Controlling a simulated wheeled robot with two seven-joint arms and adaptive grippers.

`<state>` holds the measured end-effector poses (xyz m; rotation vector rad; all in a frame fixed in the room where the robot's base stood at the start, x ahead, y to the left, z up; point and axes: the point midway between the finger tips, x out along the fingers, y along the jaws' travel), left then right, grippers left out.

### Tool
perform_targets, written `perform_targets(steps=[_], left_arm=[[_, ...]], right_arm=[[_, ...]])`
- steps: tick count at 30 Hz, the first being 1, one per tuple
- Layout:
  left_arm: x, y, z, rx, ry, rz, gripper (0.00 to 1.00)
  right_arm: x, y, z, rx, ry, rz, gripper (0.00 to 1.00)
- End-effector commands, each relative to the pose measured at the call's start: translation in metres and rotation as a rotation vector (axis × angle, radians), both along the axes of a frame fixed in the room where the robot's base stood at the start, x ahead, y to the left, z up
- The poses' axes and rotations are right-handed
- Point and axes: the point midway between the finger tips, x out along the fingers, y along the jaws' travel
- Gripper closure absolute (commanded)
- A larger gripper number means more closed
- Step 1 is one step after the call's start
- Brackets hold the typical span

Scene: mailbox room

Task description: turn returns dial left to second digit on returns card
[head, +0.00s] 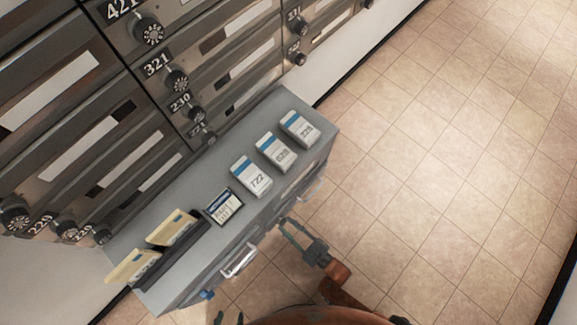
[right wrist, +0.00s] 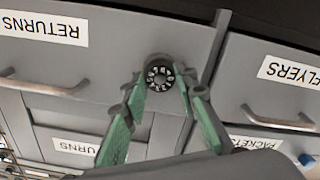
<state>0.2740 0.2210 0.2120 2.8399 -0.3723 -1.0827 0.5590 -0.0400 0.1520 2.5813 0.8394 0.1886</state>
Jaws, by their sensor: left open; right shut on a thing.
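The returns dial (right wrist: 159,76) is a round black knob with white digits on the grey cabinet front, beside the drawer labelled RETURNS (right wrist: 42,29); its exact setting is too small to read. My right gripper (right wrist: 160,92) has its green fingers on both sides of the dial, shut on it; it also shows in the head view (head: 287,226), where it hides the dial. A dark-framed card (head: 223,207) with handwriting lies on the cabinet top; I cannot read it surely. My left gripper (head: 229,318) barely shows at the bottom edge, its dark tips apart and empty.
The grey cabinet top (head: 190,190) holds several blue-and-white packs (head: 251,176) and a dark rack (head: 172,254) with tan envelopes. Drawer handles (head: 239,261) stick out of its front. Numbered mailboxes with dials (head: 149,31) stand behind. The tiled floor (head: 450,150) at right is clear.

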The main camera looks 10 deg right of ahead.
Motion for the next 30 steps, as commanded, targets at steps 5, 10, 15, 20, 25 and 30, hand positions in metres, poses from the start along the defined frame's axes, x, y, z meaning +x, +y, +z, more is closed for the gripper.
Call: perform_targets(steps=[5,10,15,20,25,30], left_arm=[[0.000,0.000,0.000,0.000,0.000,0.000,0.56],[0.000,0.000,0.000,0.000,0.000,0.000,0.56],[0.000,0.000,0.000,0.000,0.000,0.000,0.56],[0.000,0.000,0.000,0.000,0.000,0.000,0.56],[0.000,0.000,0.000,0.000,0.001,-0.002,0.56],[0.000,0.000,0.000,0.000,0.001,-0.001,0.56]], right_arm=[[0.001,-0.001,0.000,0.000,0.001,-0.003,0.97],[0.001,-0.001,0.000,0.001,0.001,-0.002,0.66],[0.001,0.000,0.000,0.001,0.001,-0.001,0.56],[0.000,0.000,0.000,0.001,0.001,0.000,0.56],[-0.004,-0.004,-0.001,0.001,0.003,-0.001,0.56],[-0.024,-0.018,-0.001,-0.001,0.004,-0.002,0.56]])
